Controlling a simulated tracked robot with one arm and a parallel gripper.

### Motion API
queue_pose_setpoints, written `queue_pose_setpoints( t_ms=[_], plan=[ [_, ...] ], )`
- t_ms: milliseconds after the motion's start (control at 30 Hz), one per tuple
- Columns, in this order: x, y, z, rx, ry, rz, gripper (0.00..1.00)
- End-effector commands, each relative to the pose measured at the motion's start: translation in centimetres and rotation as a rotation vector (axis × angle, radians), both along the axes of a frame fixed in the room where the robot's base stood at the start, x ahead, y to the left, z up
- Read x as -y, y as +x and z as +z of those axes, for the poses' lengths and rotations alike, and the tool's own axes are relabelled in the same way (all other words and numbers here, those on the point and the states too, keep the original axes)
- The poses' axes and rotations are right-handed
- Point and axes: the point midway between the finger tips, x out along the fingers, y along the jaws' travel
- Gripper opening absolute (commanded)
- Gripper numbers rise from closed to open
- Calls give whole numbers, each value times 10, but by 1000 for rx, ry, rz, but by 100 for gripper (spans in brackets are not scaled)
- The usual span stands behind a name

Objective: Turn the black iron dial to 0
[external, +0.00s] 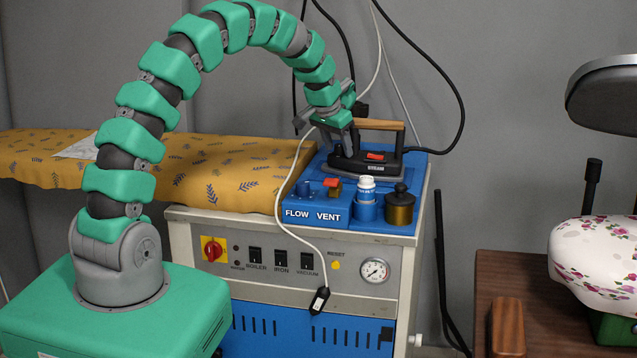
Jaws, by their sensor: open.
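The iron (372,163) has a black body, a wooden handle and a red switch. It rests on the blue top of the pressing station. My gripper (338,138) points down at the left end of the iron, next to the handle. Its jaws are open, close above or around the dark parts there. The black dial cannot be made out clearly against the black iron and behind the gripper. Its markings and setting are not readable, and I cannot tell whether the jaws touch it.
A blue FLOW/VENT box (316,212) with a blue knob and red switch stands in front of the iron. A white-capped blue bottle (366,200) and a brass pot (399,207) stand to its right. A white cord (291,172) hangs across the front. The yellow patterned board (215,180) lies left.

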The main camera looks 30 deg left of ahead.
Motion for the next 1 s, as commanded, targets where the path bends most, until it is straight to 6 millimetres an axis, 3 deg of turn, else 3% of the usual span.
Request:
queue_pose_setpoints(
  t_ms=[33, 367, 1000],
  plan=[
    [-4, 0, -6, -8, 3, 4, 49],
    [-4, 2, -4, 1, 0, -72, 49],
    [-4, 6, 1, 7, -6, -599, 49]
  ],
)
